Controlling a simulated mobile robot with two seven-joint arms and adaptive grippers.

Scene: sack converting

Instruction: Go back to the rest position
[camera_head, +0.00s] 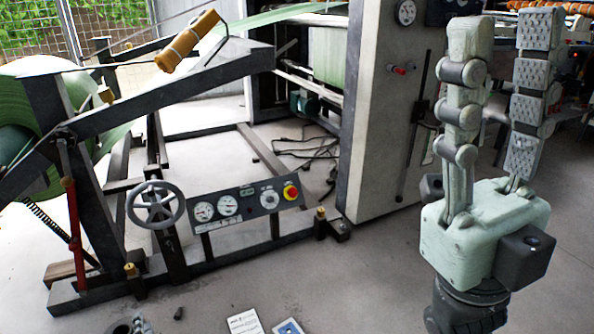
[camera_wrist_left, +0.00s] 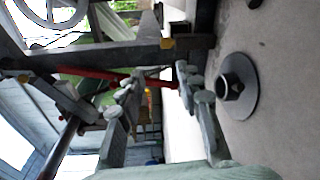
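My right gripper (camera_head: 506,28) stands large at the right of the head view, pale green with grey padded fingers pointing up. Its two fingers are apart and nothing is between them. My left gripper (camera_wrist_left: 158,82) shows in the left wrist view with its two fingers spread and no object held between them. In the head view only what seems to be a grey fingertip of it shows at the bottom edge, left of the middle; the rest is out of frame. The left fingers are near a dark flanged disc (camera_wrist_left: 238,88) on the floor.
An unwind stand (camera_head: 180,95) with a green roll (camera_head: 30,110), a handwheel (camera_head: 156,205) and a gauge panel (camera_head: 245,203) fills the left. A tall grey machine cabinet (camera_head: 375,120) stands behind my right gripper. Papers (camera_head: 244,322) lie on the floor.

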